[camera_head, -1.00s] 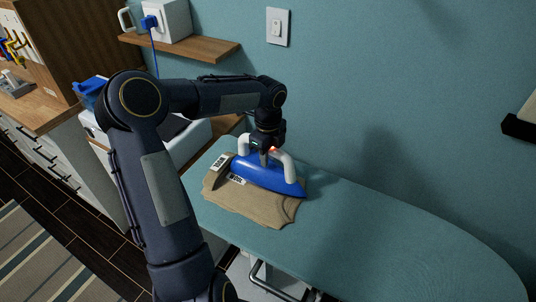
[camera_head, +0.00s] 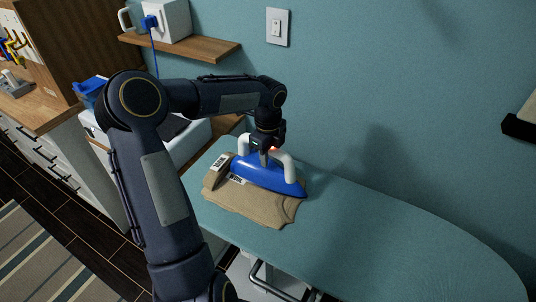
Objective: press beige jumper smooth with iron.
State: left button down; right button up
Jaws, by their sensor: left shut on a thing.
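The beige jumper (camera_head: 252,205) lies folded on the left end of the teal ironing board (camera_head: 390,245). The blue iron (camera_head: 265,177) with a white handle (camera_head: 291,168) rests on top of the jumper, its tip toward the right. My left gripper (camera_head: 264,158) comes down from above and is shut on the iron's handle. It hides part of the handle, and the iron covers the back part of the jumper. My right gripper is not in view.
The board's middle and right are clear. A teal wall stands close behind it. A wooden shelf (camera_head: 190,50) with a white box (camera_head: 174,18) hangs at the upper left. A wooden counter (camera_head: 40,110) over drawers and a striped rug (camera_head: 40,262) are at the left.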

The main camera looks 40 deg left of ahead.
pick_arm(q)
jog(key=shift+s+d, duration=0.1)
jog(key=shift+r+p, duration=0.8)
jog(key=shift+p, duration=0.05)
notch_tip(320, 180, up, 5)
jog(key=p, duration=0.4)
jog(key=shift+f, duration=0.15)
jog(key=shift+w, duration=0.2)
jog(key=shift+f, duration=0.1)
